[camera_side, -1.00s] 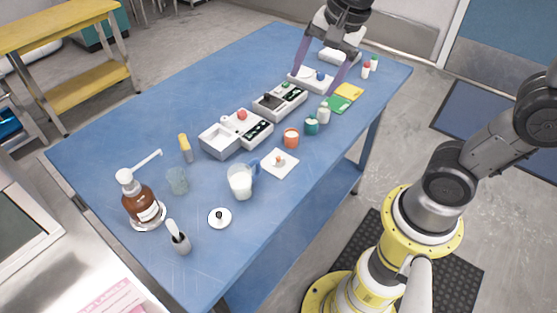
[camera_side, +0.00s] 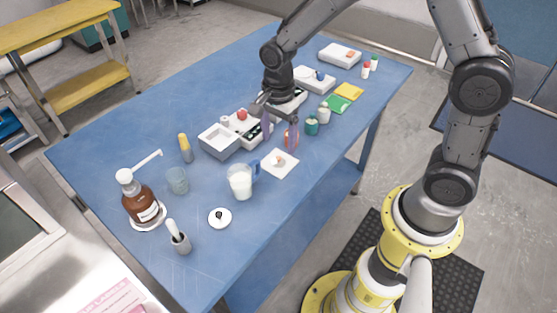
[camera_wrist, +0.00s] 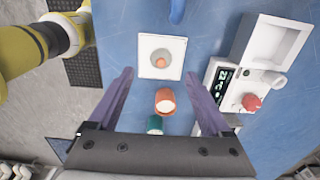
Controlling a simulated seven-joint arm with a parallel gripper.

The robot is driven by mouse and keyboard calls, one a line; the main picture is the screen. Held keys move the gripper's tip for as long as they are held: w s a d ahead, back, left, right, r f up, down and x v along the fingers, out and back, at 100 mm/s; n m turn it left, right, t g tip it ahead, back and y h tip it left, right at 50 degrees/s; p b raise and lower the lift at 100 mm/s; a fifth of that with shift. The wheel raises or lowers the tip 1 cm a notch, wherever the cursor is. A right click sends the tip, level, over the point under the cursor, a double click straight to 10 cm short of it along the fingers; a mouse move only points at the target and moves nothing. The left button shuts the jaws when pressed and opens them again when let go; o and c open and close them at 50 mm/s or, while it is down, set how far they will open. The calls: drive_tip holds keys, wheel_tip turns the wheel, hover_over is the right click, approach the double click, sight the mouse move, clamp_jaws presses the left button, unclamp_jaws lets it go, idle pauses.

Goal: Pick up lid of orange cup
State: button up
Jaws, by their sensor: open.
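The lid (camera_wrist: 170,49), a round greyish disc with an orange knob, lies on a white square plate (camera_wrist: 145,72) in the wrist view. In the side view the lid (camera_side: 278,160) sits on the same plate (camera_side: 289,168). The orange cup (camera_wrist: 165,101) stands beside the plate, its opening facing up. In the side view a finger partly hides the cup. My gripper (camera_wrist: 158,73) is open and empty, pointing down with its purple fingers spread. In the side view my gripper (camera_side: 280,142) is over the area of the orange cup, just behind the lid.
A green cup (camera_side: 311,124) stands behind the orange cup. A device with a red knob (camera_side: 242,114) is left of my gripper. A glass mug of white liquid (camera_side: 240,182) stands front left of the plate. The blue table (camera_side: 300,205) is clear at the front right.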

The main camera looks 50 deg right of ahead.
sight(278, 157)
drive_tip(key=shift+w+d+f, duration=0.1)
drive_tip(key=shift+f, duration=3)
clamp_jaws()
